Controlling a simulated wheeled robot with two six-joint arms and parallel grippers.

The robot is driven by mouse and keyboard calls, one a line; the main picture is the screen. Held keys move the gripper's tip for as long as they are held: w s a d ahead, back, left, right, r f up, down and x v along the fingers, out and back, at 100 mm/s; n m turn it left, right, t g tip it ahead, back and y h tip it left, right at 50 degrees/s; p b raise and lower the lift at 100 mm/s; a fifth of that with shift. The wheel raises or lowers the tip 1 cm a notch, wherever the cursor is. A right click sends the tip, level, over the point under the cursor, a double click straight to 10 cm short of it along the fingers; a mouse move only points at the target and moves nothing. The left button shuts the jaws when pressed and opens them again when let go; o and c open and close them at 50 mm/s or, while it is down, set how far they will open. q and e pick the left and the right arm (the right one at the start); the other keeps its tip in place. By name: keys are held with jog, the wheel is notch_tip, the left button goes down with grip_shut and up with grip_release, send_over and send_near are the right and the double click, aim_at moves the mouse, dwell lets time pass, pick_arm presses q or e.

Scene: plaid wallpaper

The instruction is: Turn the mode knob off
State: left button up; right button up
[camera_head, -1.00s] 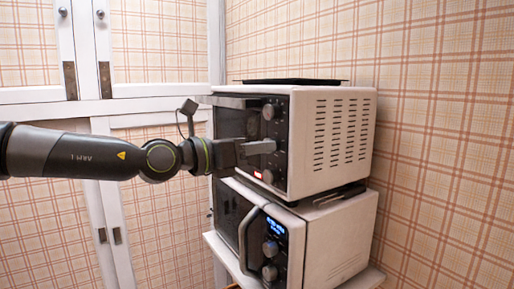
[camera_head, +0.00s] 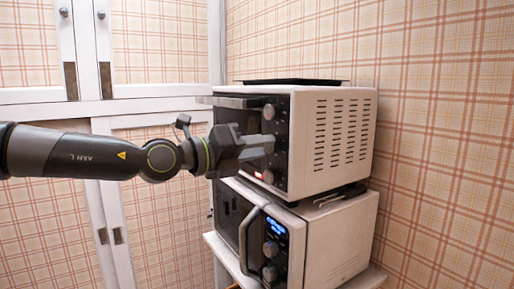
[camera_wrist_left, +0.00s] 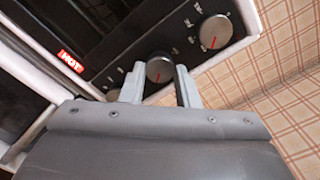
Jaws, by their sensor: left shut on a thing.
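A white toaster oven (camera_head: 330,140) with a dark front stands on top of a microwave. Its control panel has a column of round knobs. The top knob (camera_head: 268,112) is free of my gripper; in the left wrist view it shows at the right (camera_wrist_left: 215,31), with a red pointer line. My left gripper (camera_head: 268,146) is shut on the middle knob (camera_wrist_left: 159,69), whose red pointer is also visible between the fingers in the left wrist view. The lower knob (camera_head: 268,177) is partly hidden in the wrist view. Which one is the mode knob I cannot read. My right gripper is not in view.
A red HOT sign (camera_wrist_left: 71,61) glows on the oven panel. A white microwave (camera_head: 340,235) with a lit blue display stands below on a white stand (camera_head: 222,250). A dark flat tray (camera_head: 290,82) lies on the oven. White-framed cupboard doors (camera_head: 150,104) are behind my arm.

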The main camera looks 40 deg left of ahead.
pick_arm(q)
jog(key=shift+n, duration=14.5)
jog(key=o, duration=1)
jog(key=shift+c, duration=0.2)
jog(key=shift+a+p, duration=0.15)
jog(key=shift+p, duration=0.15)
